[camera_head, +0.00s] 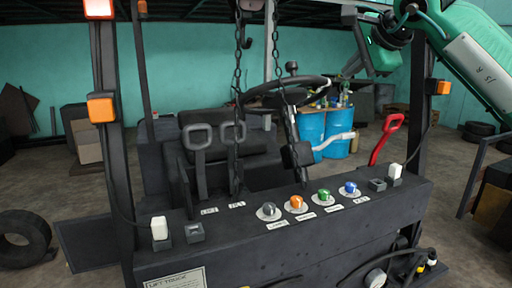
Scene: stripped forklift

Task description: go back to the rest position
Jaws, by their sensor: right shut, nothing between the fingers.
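My right arm comes in from the top right, green with a pale plate. My right gripper (352,68) hangs at its end, high up in front of the teal wall. It is shut and empty, apart from the dashboard and right of the steering wheel (290,88). My left gripper is not in view. The stripped forklift fills the middle, with a dark dashboard (270,232) that carries grey (268,211), orange (297,203), green (324,196) and blue (350,189) knobs.
Two grey-handled levers (198,137) stand before the seat (215,140). A red handle (387,136) rises at the right. Chains (275,45) hang above the wheel. Dark posts with orange lamps (101,107) flank the dashboard. Blue barrels (311,130) stand behind. A tyre (22,238) lies left.

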